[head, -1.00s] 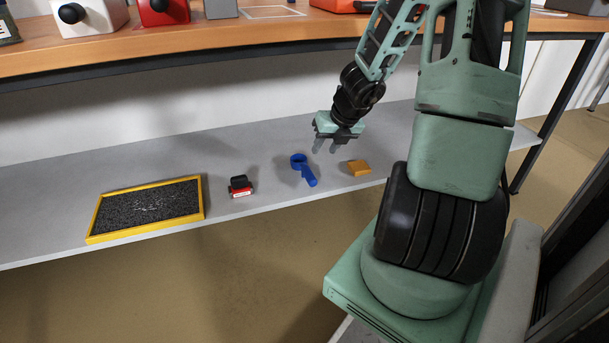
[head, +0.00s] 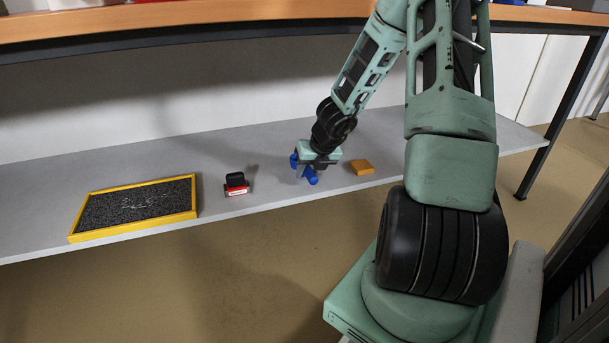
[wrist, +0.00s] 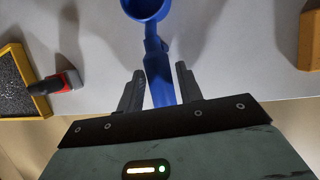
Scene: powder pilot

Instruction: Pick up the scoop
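The blue scoop (head: 311,176) lies on the grey lower shelf, partly hidden behind my gripper in the head view. In the wrist view the scoop (wrist: 157,62) shows its round bowl at the top and its handle running down between my fingers. My gripper (wrist: 157,88) is open, with one finger on each side of the handle and a gap visible on both sides. In the head view my gripper (head: 310,175) is right over the scoop, low above the shelf.
On the grey shelf (head: 265,150), an orange block (head: 362,167) lies just right of the scoop. A red and black stamp-like object (head: 236,184) stands to the left. A yellow-framed tray (head: 197,205) of dark granules is farther left. A wooden tabletop (head: 200,14) overhangs the shelf.

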